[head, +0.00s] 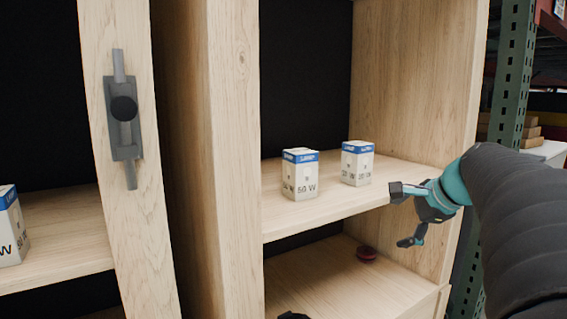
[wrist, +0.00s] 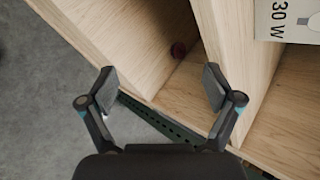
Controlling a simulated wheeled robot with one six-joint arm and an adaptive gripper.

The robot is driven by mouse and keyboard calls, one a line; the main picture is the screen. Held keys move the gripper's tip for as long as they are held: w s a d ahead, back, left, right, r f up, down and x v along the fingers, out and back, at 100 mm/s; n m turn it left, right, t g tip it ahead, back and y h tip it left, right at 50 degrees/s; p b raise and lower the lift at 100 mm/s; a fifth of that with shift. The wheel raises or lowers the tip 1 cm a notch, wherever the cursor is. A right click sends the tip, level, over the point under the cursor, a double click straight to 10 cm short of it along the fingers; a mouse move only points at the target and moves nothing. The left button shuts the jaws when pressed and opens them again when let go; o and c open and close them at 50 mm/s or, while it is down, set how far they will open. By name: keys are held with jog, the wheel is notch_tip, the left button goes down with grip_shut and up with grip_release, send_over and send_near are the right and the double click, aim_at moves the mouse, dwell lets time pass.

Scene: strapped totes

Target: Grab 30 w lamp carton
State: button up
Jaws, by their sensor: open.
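In the head view, two such cartons stand upright on the middle shelf. The front left one (head: 300,175) reads 50 W. The right one (head: 357,163) stands farther back, its print too small to read surely. My gripper (head: 403,217) is open and empty, in front of the shelf edge, right of and lower than both cartons. Its spread fingers also show in the wrist view (wrist: 160,85).
The wooden shelf (head: 335,208) has a front edge near my gripper. A small dark red object (head: 366,254) lies on the lower shelf. An upright post (head: 235,150) divides the bays; another carton (head: 10,232) stands at far left. A latched wooden door (head: 140,230) stands between.

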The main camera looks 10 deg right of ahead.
jog(key=w+d+r+m+t+y, duration=0.1)
jog(key=w+r+m+t+y, duration=0.15)
jog(key=r+m, duration=0.55)
jog(key=m+t, duration=0.2)
jog(key=m, duration=0.2)
send_near(365, 144)
jog(key=shift+y, duration=0.35)
jog(key=x, duration=0.7)
jog(key=shift+f, duration=0.2)
jog(key=shift+x, duration=2.65)
jog(key=shift+s+d+f, duration=0.1)
jog(key=shift+f, duration=0.1)
jog(key=c, duration=1.3)
